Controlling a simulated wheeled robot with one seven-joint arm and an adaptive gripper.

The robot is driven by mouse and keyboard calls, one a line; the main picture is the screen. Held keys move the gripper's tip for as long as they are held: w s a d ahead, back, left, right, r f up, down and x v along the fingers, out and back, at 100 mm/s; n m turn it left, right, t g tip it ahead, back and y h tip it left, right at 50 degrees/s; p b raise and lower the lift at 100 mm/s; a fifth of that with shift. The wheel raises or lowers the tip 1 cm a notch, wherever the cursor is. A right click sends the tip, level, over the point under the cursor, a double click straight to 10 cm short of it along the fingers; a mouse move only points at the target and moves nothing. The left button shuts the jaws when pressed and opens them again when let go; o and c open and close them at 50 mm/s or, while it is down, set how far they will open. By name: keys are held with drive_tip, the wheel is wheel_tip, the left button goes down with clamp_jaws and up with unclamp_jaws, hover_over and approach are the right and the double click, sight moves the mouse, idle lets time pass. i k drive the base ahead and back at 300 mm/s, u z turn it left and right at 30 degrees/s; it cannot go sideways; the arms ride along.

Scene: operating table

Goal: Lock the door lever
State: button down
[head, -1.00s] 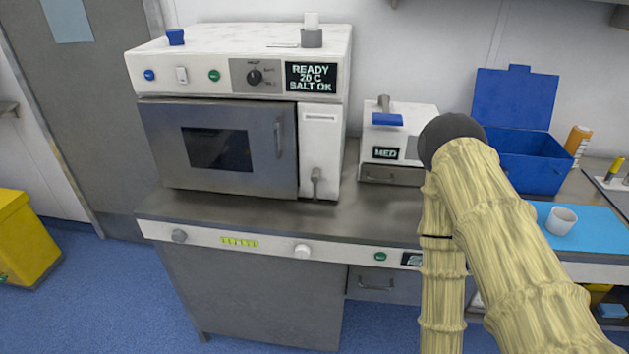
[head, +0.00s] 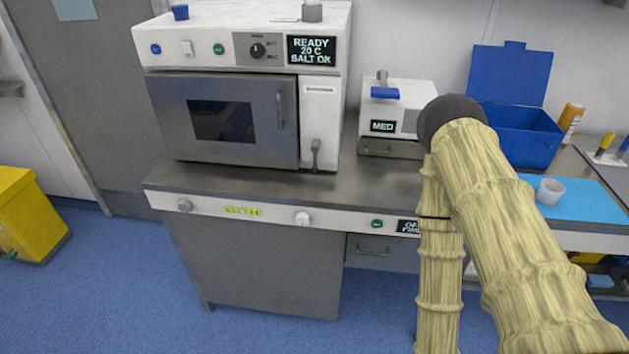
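The door lever (head: 315,154) is a small grey lever with a dark knob, on the white panel right of the oven-like machine's door. It hangs roughly downward. The grey door (head: 225,121) with a dark window looks closed, and its vertical handle (head: 280,108) is at its right edge. The machine's display reads READY 20 C SALT OK (head: 312,50). My arm, in a ribbed yellowish sleeve, rises at the right of the view, apart from the lever. My gripper is not in view.
A small white device (head: 397,112) marked MED stands right of the machine. A blue open-lidded box (head: 517,136) and a white cup (head: 550,191) on a blue mat (head: 590,207) are further right. A yellow bin (head: 30,215) stands at the left.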

sight(316, 144)
drive_tip(key=k, duration=0.3)
drive_tip(key=u, duration=1.15)
drive_tip(key=i, duration=0.6)
drive_tip(key=z, duration=1.45)
